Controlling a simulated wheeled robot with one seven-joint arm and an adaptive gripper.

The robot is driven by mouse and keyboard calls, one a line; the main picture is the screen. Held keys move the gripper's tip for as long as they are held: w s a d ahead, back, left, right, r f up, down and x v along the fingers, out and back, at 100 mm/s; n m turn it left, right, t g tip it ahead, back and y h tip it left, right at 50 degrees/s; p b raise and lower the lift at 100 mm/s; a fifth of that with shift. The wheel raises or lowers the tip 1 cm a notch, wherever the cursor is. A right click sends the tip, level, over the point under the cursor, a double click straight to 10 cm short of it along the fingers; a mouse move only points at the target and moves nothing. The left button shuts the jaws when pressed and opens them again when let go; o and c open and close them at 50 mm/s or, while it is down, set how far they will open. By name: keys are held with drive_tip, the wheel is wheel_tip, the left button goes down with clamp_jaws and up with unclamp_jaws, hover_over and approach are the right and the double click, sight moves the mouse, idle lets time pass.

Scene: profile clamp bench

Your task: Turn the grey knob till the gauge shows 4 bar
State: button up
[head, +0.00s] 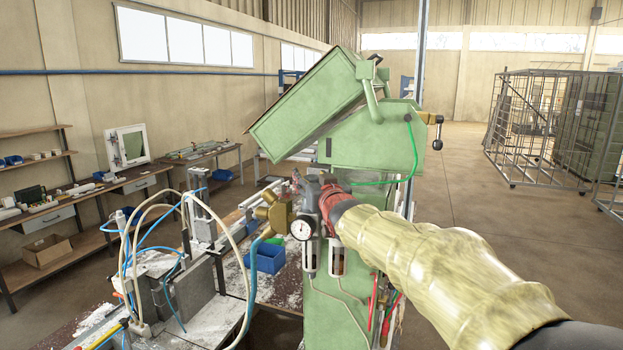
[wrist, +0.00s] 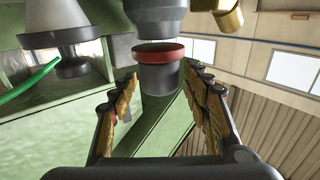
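The grey knob (wrist: 160,80), with a red ring at its base, lies between the two fingers of my gripper (wrist: 165,88) in the wrist view. The gripper is open, with a gap on each side of the knob. In the head view my gripper (head: 330,205) reaches in from the right to the air unit on the green machine; it and my sleeved arm hide much of the unit, and I cannot make out the knob clearly there. The round white gauge (head: 302,229) faces the head camera just left of my gripper. Its needle is too small to read.
The green machine (head: 360,155) stands behind the unit. Brass fittings (head: 274,212) sit close left of the gauge. A green hose (head: 385,182) runs just above my gripper. Pale hoses (head: 222,222) loop at the left. Another grey fitting (wrist: 68,35) is near in the wrist view.

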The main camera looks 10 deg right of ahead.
drive_tip(key=c, duration=1)
drive_tip(key=shift+c, duration=0.2)
drive_tip(key=shift+r+n+y+p, duration=0.15)
drive_tip(key=shift+n+y+p, duration=0.2)
drive_tip(key=shift+p, duration=0.95)
